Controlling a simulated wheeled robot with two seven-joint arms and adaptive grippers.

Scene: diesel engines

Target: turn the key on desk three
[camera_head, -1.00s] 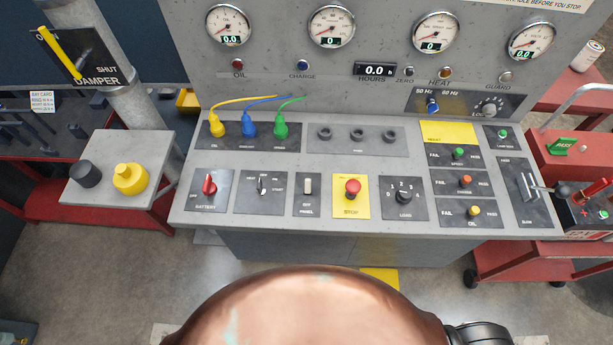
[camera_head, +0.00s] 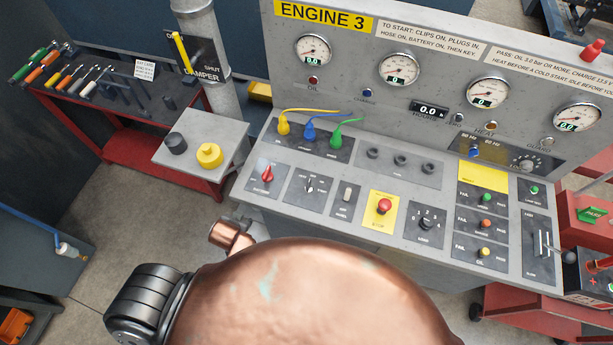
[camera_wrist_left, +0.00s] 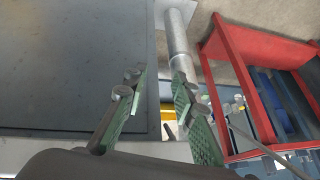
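Desk three is the grey console (camera_head: 262,205) under a yellow ENGINE 3 sign (camera_head: 323,15). The key switch (camera_head: 310,187) is on a small dark plate on its sloped top, between the red battery switch (camera_head: 267,174) and a pale rocker switch (camera_head: 347,195). My left arm's copper-coloured part shows at the desk's front left edge, below the key switch and apart from it. In the left wrist view my left gripper (camera_wrist_left: 155,97) is open, its green-padded fingers spread with nothing held between them. My right gripper is not in view.
A red stop button (camera_head: 384,206) stands right of the key switch. Yellow, blue and green plugs (camera_head: 310,135) with cables sit behind it. A side table (camera_head: 222,136) with a yellow knob is at left. A red cart (camera_head: 500,315) is at right.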

